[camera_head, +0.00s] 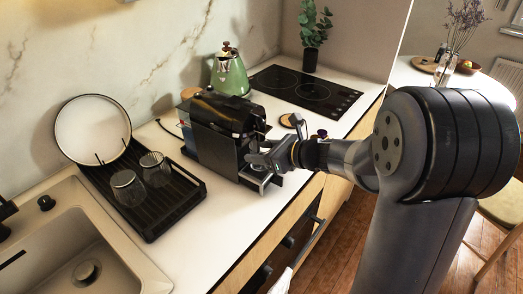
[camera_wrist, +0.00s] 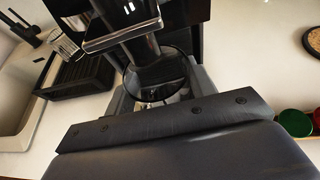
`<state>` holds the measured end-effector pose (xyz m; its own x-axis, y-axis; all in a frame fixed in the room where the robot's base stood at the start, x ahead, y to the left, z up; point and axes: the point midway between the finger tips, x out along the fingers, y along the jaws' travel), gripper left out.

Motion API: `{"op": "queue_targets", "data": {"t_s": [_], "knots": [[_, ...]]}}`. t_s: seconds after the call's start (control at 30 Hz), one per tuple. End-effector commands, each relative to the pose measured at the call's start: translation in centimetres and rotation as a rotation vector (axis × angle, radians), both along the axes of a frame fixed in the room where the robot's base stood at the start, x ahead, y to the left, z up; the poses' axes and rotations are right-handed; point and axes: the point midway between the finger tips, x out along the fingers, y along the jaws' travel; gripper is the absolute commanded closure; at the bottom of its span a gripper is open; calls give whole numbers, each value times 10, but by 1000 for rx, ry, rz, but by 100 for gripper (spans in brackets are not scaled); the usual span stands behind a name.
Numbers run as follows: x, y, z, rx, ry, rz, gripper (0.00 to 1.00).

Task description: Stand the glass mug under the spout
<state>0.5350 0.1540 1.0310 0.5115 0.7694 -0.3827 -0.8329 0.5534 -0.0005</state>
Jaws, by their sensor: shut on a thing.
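The black coffee machine (camera_head: 225,132) stands on the counter, its front with the spout and drip tray (camera_head: 262,180) facing right. My gripper (camera_head: 260,161) is at this front, just above the tray. It is shut on what looks like the glass mug, whose round dark rim (camera_wrist: 186,72) shows in the wrist view between my fingers. The machine's dark front and a metal part (camera_wrist: 122,36) lie over and beyond the rim. The mug is mostly hidden in the head view; I cannot tell whether its base touches the tray.
A black drying rack (camera_head: 180,213) with two upturned glasses and a round plate (camera_head: 92,130) is left, beside the sink (camera_head: 50,250). A green kettle (camera_head: 229,75) and a black hob (camera_head: 305,92) are behind. The counter in front of the rack is clear.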

Motion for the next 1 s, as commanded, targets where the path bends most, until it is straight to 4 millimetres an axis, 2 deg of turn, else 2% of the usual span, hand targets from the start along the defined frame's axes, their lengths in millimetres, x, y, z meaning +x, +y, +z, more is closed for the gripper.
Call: {"op": "queue_targets", "data": {"t_s": [0.2, 0.23, 0.47, 0.83, 1.0], "knots": [[0, 0, -5, 1, -1, 0, 73], [0, 0, -4, 0, 0, 0, 45], [0, 0, -3, 0, 0, 0, 26], [0, 0, 3, 0, 0, 0, 26], [-16, -26, 13, 0, -3, -6, 26]]}}
